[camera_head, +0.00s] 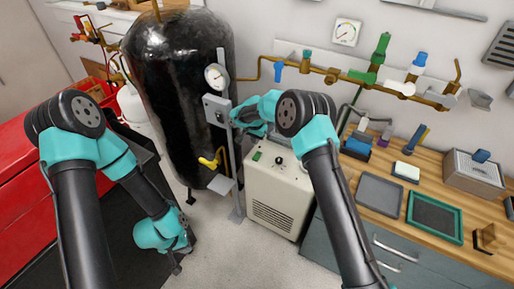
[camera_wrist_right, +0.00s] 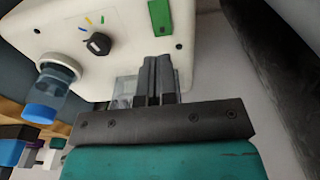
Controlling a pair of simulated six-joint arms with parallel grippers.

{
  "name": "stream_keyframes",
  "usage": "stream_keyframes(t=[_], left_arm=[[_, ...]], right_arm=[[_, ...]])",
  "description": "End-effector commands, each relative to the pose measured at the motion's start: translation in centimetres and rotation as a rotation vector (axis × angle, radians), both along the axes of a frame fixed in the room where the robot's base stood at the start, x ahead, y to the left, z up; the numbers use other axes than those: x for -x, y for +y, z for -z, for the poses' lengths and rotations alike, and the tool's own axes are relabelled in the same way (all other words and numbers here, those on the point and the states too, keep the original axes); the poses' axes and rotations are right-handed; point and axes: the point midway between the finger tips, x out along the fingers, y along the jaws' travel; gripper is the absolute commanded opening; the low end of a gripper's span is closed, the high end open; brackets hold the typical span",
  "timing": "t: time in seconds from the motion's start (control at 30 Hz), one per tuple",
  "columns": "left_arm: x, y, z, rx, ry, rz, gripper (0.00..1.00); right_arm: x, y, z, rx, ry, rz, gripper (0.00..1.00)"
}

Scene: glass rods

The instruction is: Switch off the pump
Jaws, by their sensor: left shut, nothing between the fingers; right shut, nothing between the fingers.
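A white vented cabinet (camera_head: 280,195) stands below the bench end; I cannot tell for certain that it is the pump. Its top panel has a black knob (camera_head: 279,160) and a green rocker switch (camera_head: 257,155). In the right wrist view the knob (camera_wrist_right: 97,44) has yellow, blue and green marks, and the green switch (camera_wrist_right: 160,17) is at the top. My right gripper (camera_wrist_right: 158,62) is shut and empty, its fingertips over the panel below the switch in the picture. In the head view its fingers are mostly hidden. My left gripper (camera_head: 176,268) is shut and empty, low over the floor.
A black tank (camera_head: 180,75) stands behind, with a post carrying a grey switch box (camera_head: 215,110) and a gauge (camera_head: 216,76). A yellow valve handle (camera_head: 211,161) is below. A blue-capped clear part (camera_wrist_right: 45,95) sits by the knob. A wooden bench (camera_head: 400,215) with trays is right.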

Motion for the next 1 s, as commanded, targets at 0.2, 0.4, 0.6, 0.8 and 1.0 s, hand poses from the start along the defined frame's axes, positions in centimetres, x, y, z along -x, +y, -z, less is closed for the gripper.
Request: stream_keyframes(t=[0.2, 0.4, 0.6, 0.8, 1.0], left_arm=[[0.0, 0.0, 0.0, 0.0, 0.0, 0.0, 0.0], [0.0, 0.0, 0.0, 0.0, 0.0, 0.0, 0.0], [0.0, 0.0, 0.0, 0.0, 0.0, 0.0, 0.0], [0.0, 0.0, 0.0, 0.0, 0.0, 0.0, 0.0], [0.0, 0.0, 0.0, 0.0, 0.0, 0.0, 0.0]], right_arm=[[0.2, 0.1, -3.1, -0.001, -0.001, 0.001, 0.0], [0.3, 0.2, -3.7, -0.001, 0.001, 0.0, 0.0], [0.3, 0.2, -3.7, 0.0, 0.0, 0.0, 0.0], [0.3, 0.2, -3.7, 0.0, 0.001, -0.001, 0.0], [1.5, -0.8, -1.9, -0.03, 0.018, -0.039, 0.0]])
